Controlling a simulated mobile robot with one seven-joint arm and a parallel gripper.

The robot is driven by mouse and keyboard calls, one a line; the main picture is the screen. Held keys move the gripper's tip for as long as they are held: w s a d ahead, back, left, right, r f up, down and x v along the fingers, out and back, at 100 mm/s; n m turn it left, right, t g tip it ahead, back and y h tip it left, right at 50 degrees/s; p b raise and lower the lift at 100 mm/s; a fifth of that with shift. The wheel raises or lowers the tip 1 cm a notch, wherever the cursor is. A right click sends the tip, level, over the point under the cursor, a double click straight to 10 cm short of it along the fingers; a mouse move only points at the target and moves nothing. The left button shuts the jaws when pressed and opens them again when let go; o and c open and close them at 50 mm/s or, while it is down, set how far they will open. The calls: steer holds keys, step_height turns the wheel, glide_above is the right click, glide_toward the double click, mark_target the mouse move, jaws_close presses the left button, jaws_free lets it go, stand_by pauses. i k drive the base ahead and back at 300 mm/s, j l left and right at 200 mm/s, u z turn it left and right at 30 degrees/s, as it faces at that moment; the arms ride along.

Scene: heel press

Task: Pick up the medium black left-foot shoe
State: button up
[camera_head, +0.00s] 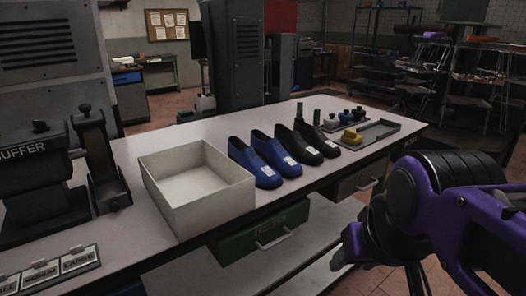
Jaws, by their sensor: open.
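A pair of black shoes stands side by side on the workbench, toes toward the front edge: one black shoe (297,146) is next to the blue shoes and another black shoe (316,138) is just to its right. Each has a white tag on the toe. The tags are too small to read, so I cannot tell size or foot. My gripper (378,262) is at the lower right, in front of the bench and apart from the shoes. It is open and holds nothing that I can see; part of it is hidden by my purple arm.
Two blue shoes (259,161) stand left of the black ones. A white open box (200,205) stands further left. A grey tray (372,136) with a yellow item and small dark bottles lie at right. The buffer machine (38,170) and size-labelled plate (58,268) are at left.

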mark_target(313, 136)
steer(key=i+l+u, duration=0.2)
steer(key=i+l, duration=0.95)
steer(key=l, duration=0.15)
steer(key=l+u, duration=0.3)
steer(key=l, duration=0.45)
steer(key=l+u, duration=0.25)
steer(key=l, duration=0.5)
steer(key=k+l+u, duration=0.15)
steer(key=l, duration=0.2)
steer(key=k+l+u, duration=0.1)
steer(key=l, duration=0.2)
